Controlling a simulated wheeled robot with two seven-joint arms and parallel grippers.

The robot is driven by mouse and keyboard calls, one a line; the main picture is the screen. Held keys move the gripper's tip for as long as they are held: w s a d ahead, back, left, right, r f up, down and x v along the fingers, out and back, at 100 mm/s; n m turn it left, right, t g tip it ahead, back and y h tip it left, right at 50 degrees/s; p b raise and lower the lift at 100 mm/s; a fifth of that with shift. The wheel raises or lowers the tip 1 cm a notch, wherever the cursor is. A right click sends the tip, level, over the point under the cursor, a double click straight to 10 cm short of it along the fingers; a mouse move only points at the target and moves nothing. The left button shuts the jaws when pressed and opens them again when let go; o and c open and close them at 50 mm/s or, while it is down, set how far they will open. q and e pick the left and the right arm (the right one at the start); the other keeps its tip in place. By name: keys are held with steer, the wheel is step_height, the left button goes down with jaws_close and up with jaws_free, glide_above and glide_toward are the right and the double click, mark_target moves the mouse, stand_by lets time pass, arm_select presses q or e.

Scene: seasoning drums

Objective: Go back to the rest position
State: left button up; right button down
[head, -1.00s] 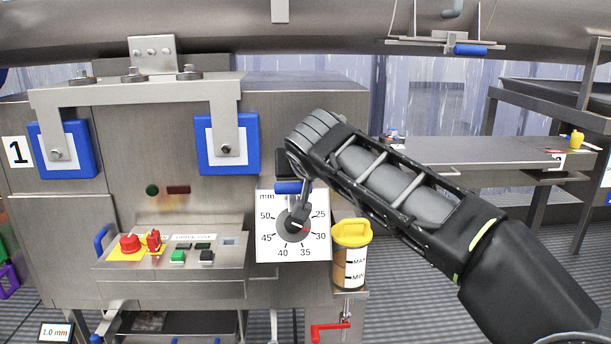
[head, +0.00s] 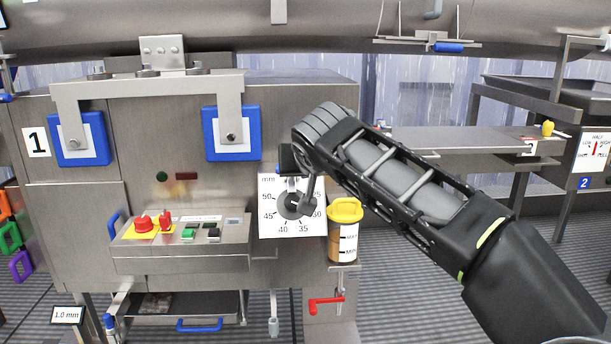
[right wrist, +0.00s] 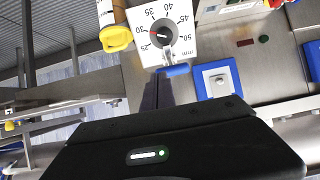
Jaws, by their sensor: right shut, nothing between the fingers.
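The white dial plate (head: 262,226) with its round knob (head: 291,206) is on the front of the steel machine. My right arm comes in from the right and its end hangs in front of the plate's upper right, covering some numbers. In the right wrist view my right gripper (right wrist: 163,84) is shut and empty, below the dial knob (right wrist: 163,32) in that picture and apart from it. The knob's red pointer is near 30. My left gripper is out of view.
A yellow-lidded container (head: 343,232) stands right of the dial, close to my right arm. A control panel (head: 180,262) with red and green buttons juts out at the left. A red crank handle (head: 326,304) is below. A steel table (head: 450,140) stands behind at the right.

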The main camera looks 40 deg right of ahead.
steer(key=shift+r, duration=0.1)
stand_by(0.6)
